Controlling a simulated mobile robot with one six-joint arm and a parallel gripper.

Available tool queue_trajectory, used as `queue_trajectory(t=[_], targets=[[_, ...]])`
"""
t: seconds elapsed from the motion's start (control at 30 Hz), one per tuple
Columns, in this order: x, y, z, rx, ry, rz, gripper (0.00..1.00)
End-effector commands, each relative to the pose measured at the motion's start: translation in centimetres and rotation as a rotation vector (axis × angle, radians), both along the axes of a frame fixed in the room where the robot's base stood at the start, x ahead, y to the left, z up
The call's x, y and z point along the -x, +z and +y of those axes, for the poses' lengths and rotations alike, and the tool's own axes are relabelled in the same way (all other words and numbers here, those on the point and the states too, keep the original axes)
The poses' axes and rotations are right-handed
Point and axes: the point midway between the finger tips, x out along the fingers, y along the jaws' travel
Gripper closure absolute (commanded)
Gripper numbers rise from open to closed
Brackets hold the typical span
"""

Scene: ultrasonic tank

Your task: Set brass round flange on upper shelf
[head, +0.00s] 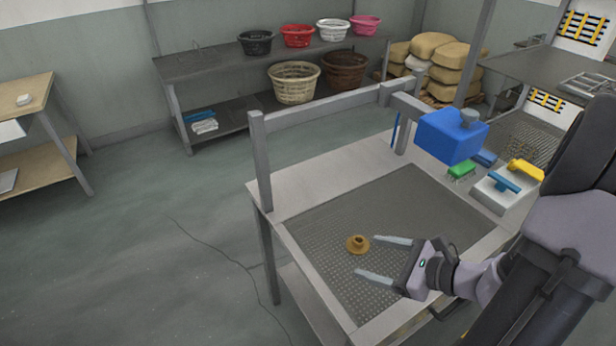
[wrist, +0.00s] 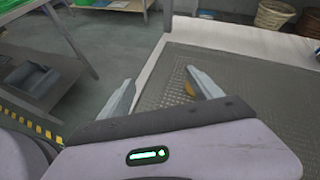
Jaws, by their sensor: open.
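The brass round flange (head: 358,244), a ringed disc with a raised hub, sits on the perforated grey surface of the work table (head: 320,195). My gripper (head: 367,256) is open, with its two fingers pointing left. In the head view the flange is just beyond the far fingertip. No contact can be made out. In the wrist view a sliver of the flange (wrist: 190,89) shows beside the right finger, which hides most of it. Shelving at the back has an upper shelf (head: 205,62); another raised shelf (head: 520,65) is at the right. I cannot tell which the task names.
Several baskets occupy the back shelving. The perforated surface around the flange is clear.

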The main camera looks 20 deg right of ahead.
Motion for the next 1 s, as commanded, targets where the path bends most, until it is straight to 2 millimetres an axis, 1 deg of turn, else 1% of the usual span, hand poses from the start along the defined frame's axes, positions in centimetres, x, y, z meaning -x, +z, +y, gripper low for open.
queue_trajectory(t=[0.03,0.1,0.2,0.27,0.5,0.6,0.77,0.93,1.0], targets=[[1.0,-1.8,-2.7,-0.076,-0.142,-0.004,0.26],[2.3,-3.6,-5.6,-0.148,-0.301,-0.015,0.26],[3.1,-5.0,-7.5,-0.193,-0.409,-0.023,0.26],[2.5,-5.7,-7.6,-0.198,-0.423,-0.024,0.26],[-3.9,-8.5,-6.5,-0.195,-0.416,-0.023,0.26],[-6.1,-9.3,-6.2,-0.194,-0.416,-0.023,0.26],[-7.8,-9.8,-6.0,-0.194,-0.419,-0.024,0.26],[-10.8,-10.9,-4.6,-0.193,-0.415,-0.024,0.26],[-11.9,-11.3,-4.6,-0.194,-0.417,-0.024,0.26]])
